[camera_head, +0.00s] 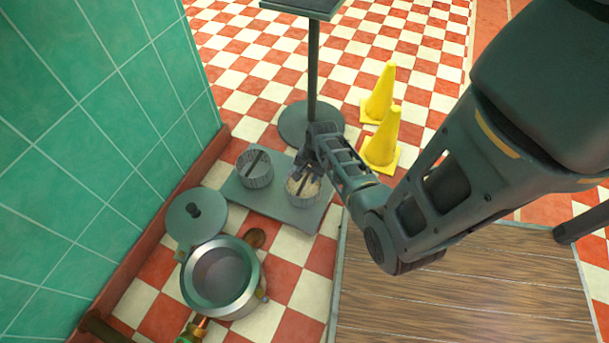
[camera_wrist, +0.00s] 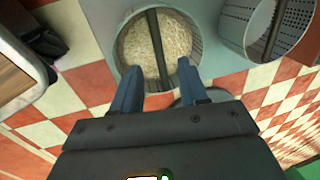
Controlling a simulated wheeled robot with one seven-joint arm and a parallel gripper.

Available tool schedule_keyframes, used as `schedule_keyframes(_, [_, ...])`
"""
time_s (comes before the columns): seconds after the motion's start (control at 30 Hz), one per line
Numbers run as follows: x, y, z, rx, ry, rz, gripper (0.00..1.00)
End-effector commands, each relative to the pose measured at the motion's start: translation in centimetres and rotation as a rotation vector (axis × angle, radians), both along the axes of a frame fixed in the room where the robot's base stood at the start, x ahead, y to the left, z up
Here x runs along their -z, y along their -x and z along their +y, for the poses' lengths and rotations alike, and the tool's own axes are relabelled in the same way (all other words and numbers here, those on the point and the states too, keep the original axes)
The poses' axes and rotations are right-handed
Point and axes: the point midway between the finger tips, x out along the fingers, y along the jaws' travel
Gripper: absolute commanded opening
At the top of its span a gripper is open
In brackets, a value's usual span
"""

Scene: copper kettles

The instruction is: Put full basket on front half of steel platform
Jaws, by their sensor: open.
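The full basket (camera_head: 301,190) is a round grey slatted tub with pale grain and a dark bar across its top. It stands upright on the right part of a flat grey metal plate (camera_head: 234,191) on the floor. The basket shows from above in the wrist view (camera_wrist: 143,45). My gripper (camera_head: 306,172) is open above it. In the wrist view, its two fingers (camera_wrist: 158,75) lie to either side of the bar's near end; I cannot tell whether they touch. An empty basket (camera_head: 255,170) stands to the left on the plate and also shows in the wrist view (camera_wrist: 252,28).
A steel pot (camera_head: 222,278) and a lidded pot (camera_head: 195,216) stand at lower left by the green tiled wall (camera_head: 90,120). A dark pedestal (camera_head: 312,60) rises behind the plate, with yellow cones (camera_head: 382,145) to its right. A wooden surface (camera_head: 460,310) fills the lower right.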

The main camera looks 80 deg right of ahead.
Motion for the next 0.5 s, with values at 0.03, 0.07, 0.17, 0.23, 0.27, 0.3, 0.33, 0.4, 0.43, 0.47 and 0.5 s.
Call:
schedule_keyframes(0.03, [-1.6,0.2,0.1,-0.001,0.000,0.000,0.43])
schedule_keyframes(0.07, [-2.1,0.3,0.1,-0.001,0.001,-0.001,0.43])
schedule_keyframes(0.17, [-3.7,0.6,0.2,-0.001,0.000,0.000,0.43])
schedule_keyframes(0.23, [-4.4,0.8,0.2,0.000,0.000,0.000,0.43])
schedule_keyframes(0.27, [-4.7,0.9,0.2,0.000,0.000,0.000,0.43])
schedule_keyframes(0.3, [-5.0,1.0,0.3,0.000,-0.001,0.000,0.43])
schedule_keyframes(0.33, [-5.2,1.0,0.3,0.000,-0.001,0.000,0.43])
schedule_keyframes(0.4, [-5.4,1.0,0.4,-0.006,0.002,0.000,0.43])
schedule_keyframes(0.43, [-5.5,1.0,0.7,-0.013,0.008,-0.001,0.43])
schedule_keyframes(0.47, [-5.4,1.0,1.1,-0.025,0.015,-0.002,0.43])
schedule_keyframes(0.5, [-5.4,0.9,1.8,-0.047,0.032,-0.004,0.43])
